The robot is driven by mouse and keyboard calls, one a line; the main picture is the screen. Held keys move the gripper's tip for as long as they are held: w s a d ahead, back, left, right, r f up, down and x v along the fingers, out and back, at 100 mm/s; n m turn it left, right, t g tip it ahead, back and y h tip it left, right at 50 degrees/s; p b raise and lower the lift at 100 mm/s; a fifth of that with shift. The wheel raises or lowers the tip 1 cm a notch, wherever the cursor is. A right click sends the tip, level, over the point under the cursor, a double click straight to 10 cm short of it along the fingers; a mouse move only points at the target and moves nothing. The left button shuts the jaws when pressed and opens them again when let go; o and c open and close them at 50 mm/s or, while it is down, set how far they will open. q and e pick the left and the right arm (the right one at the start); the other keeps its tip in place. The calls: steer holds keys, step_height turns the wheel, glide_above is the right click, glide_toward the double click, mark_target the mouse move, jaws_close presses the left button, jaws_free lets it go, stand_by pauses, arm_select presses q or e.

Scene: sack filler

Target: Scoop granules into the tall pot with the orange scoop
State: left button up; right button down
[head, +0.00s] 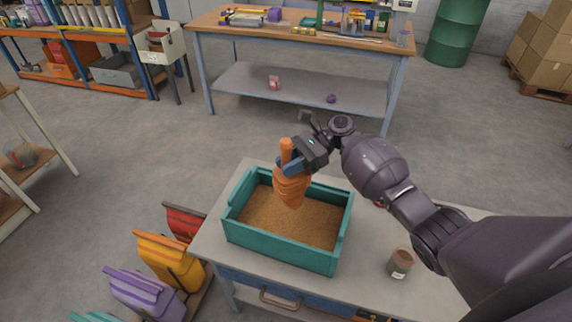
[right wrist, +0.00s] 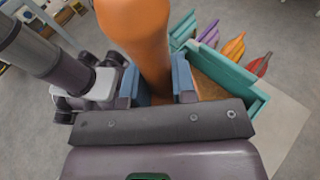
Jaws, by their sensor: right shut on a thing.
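My right gripper (head: 291,164) is shut on the orange scoop (head: 292,187), with the handle sticking up above the fingers and the bowl hanging below. In the right wrist view the scoop (right wrist: 140,35) passes between the two blue fingers. The scoop is over the teal bin (head: 277,248), which holds brown granules (head: 270,215); I cannot tell whether its tip touches them or what is in it. A small cylindrical pot (head: 400,264) with brown sides and a pale label stands on the table, right of the bin. My left gripper is not in view.
The grey table (head: 366,275) has clear room between the bin and the pot. A small red thing, partly hidden by my right arm, lies on it. Red, yellow and purple sacks (head: 140,293) stand left of the table. A workbench (head: 290,38) stands behind.

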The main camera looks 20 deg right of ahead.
mark_target(288, 155)
stand_by(0.4)
steer(key=shift+r+t+h, duration=0.3)
steer(key=shift+r+h, duration=0.45)
steer(key=shift+h, duration=0.45)
steer(key=h, duration=0.1)
steer(key=r+h, duration=0.1)
steer(key=h, duration=0.1)
steer(key=shift+r+t, duration=0.25)
steer(key=shift+t, duration=0.05)
